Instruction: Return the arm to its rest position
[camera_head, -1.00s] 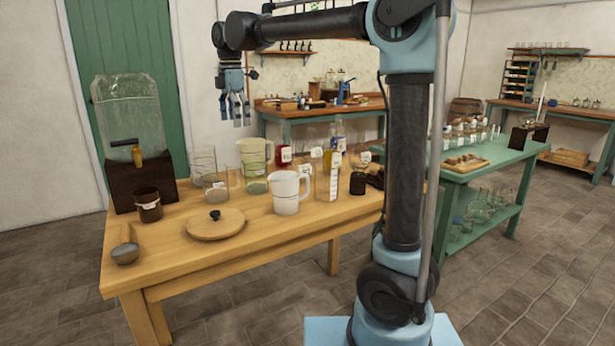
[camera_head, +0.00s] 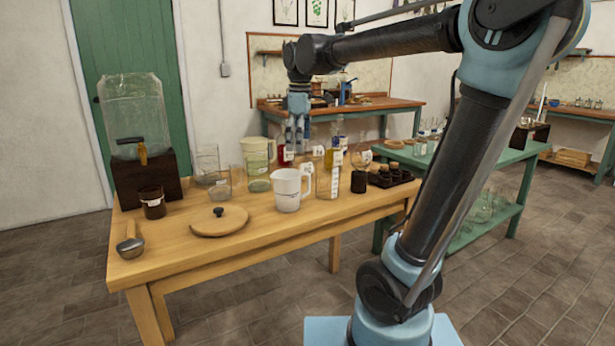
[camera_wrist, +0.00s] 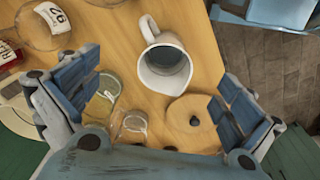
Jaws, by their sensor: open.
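My gripper (camera_head: 297,134) hangs fingers down from my arm above the back part of the wooden table (camera_head: 262,226) in the head view. In the wrist view my gripper (camera_wrist: 165,105) has its two blue fingers wide apart with nothing between them. A white pitcher (camera_head: 288,190) stands below and in front of it; in the wrist view the white pitcher (camera_wrist: 165,65) shows from above, clear of the fingers. A round wooden lid with a dark knob (camera_head: 219,221) lies to its left.
A glass dispenser (camera_head: 133,112) on a dark block stands at the table's left end. Beakers, a green-tinted pitcher (camera_head: 257,150), bottles and a dark jar (camera_head: 358,181) crowd the back. A ladle (camera_head: 131,246) lies at the front left. A green table (camera_head: 515,160) stands to the right.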

